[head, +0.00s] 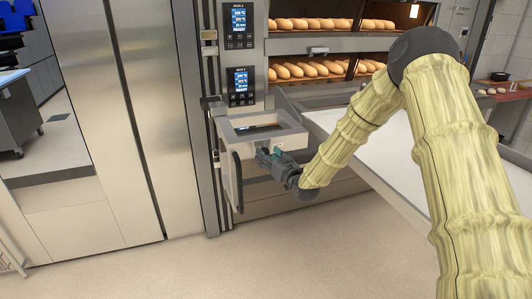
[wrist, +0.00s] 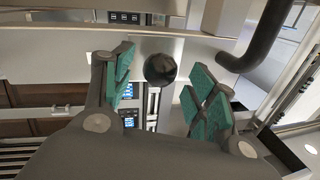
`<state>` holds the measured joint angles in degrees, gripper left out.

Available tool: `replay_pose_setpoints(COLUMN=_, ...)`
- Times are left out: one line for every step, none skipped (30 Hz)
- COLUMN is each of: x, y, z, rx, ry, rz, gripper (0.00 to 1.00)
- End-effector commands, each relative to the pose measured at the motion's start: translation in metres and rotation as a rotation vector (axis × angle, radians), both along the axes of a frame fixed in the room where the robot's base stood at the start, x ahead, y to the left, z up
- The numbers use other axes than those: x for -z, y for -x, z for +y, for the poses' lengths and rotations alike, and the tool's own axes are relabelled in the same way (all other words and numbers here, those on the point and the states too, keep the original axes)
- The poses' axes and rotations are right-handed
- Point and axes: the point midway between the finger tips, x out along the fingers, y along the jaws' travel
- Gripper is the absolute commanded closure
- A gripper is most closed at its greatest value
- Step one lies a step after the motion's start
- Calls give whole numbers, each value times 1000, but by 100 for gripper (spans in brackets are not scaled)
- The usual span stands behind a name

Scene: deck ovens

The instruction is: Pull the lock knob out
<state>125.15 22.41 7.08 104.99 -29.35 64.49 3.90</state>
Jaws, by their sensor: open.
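The lock knob (wrist: 160,69) is a round black ball in the upper middle of the wrist view. My gripper (wrist: 163,62) is open, with one green-padded finger on each side of the knob. Clear gaps show between the knob and both pads, and neither pad visibly touches it. In the head view my gripper (head: 268,155) is at the front of a pale metal frame (head: 285,141) low on the oven front. I cannot make out the knob in the head view.
A black bar handle (head: 237,182) stands left of my gripper; a black curved bar (wrist: 265,35) shows right of the knob. Two control panels (head: 239,27) are above. Loaves (head: 305,70) fill the oven decks. A white surface (head: 385,165) lies right. The floor in front is clear.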

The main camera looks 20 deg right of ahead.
Motion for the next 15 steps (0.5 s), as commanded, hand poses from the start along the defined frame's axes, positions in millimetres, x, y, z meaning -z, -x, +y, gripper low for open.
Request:
replay_pose_setpoints(x=-1, y=-6, z=1, rx=0, ry=1, rz=0, gripper=43)
replay_pose_setpoints(x=-1, y=-8, z=2, rx=0, ry=1, rz=-1, gripper=43)
replay_pose_setpoints(x=-1, y=-12, z=2, rx=0, ry=1, rz=-1, gripper=43)
replay_pose_setpoints(x=-1, y=-14, z=2, rx=0, ry=2, rz=-1, gripper=43)
replay_pose_setpoints(x=-1, y=-16, z=3, rx=1, ry=1, rz=-1, gripper=43)
replay_pose_setpoints(x=0, y=-17, z=3, rx=1, ry=1, rz=0, gripper=43)
replay_pose_setpoints(x=0, y=-18, z=4, rx=1, ry=1, rz=0, gripper=43)
replay_pose_setpoints(x=0, y=-19, z=4, rx=1, ry=1, rz=0, gripper=43)
replay_pose_setpoints(x=1, y=-20, z=4, rx=1, ry=1, rz=0, gripper=43)
replay_pose_setpoints(x=1, y=-20, z=4, rx=1, ry=1, rz=1, gripper=43)
replay_pose_setpoints(x=1, y=-20, z=4, rx=1, ry=1, rz=1, gripper=43)
replay_pose_setpoints(x=1, y=-20, z=4, rx=1, ry=1, rz=1, gripper=43)
replay_pose_setpoints(x=1, y=-20, z=4, rx=1, ry=1, rz=0, gripper=43)
replay_pose_setpoints(x=1, y=-20, z=4, rx=1, ry=0, rz=0, gripper=43)
replay_pose_setpoints(x=0, y=-20, z=4, rx=1, ry=1, rz=0, gripper=43)
